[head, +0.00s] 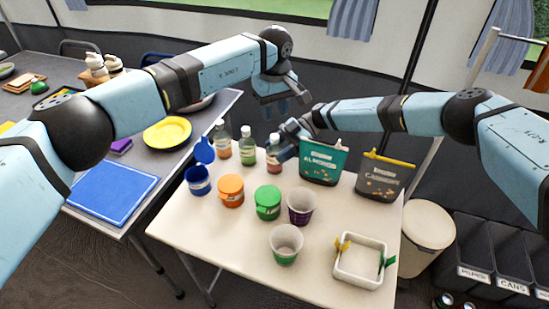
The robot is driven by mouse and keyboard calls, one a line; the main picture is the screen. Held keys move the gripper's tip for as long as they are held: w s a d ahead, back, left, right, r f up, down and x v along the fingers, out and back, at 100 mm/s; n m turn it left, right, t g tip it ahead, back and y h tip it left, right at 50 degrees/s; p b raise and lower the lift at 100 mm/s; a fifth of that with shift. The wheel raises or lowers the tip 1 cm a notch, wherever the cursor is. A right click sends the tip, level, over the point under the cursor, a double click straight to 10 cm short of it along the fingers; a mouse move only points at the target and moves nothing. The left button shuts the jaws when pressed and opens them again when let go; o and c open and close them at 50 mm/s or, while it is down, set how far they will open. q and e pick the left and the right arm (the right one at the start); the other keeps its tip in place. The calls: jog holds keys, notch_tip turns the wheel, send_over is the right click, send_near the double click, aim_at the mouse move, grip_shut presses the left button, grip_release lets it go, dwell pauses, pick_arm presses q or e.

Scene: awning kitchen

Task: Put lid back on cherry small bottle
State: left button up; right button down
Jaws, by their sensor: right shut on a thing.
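The small cherry bottle (272,160), with reddish contents and a pale label, stands at the back of the white table. My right gripper (284,151) reaches in from the right and is shut at this bottle's side, partly covering it. I cannot make out a lid on it clearly. My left gripper (275,108) hangs above and behind the bottles, fingers down and apart, with nothing visible between them. Two similar capped bottles, one orange-brown (223,143) and one green (247,150), stand left of the cherry bottle.
A teal almonds container (322,163) and a dark container with yellow trim (385,177) stand close right. Blue (198,182), orange (231,192) and green (268,205) jars, two cups (286,240) and a white basket (358,273) stand nearer. The table's front left is clear.

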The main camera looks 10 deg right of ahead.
aim_at(274, 136)
pick_arm(q)
jog(key=n, duration=0.6)
jog(key=shift+n, duration=0.4)
jog(key=n, duration=1.2)
jog(key=shift+n, duration=0.4)
jog(key=n, duration=1.1)
jog(key=shift+f, duration=4.05)
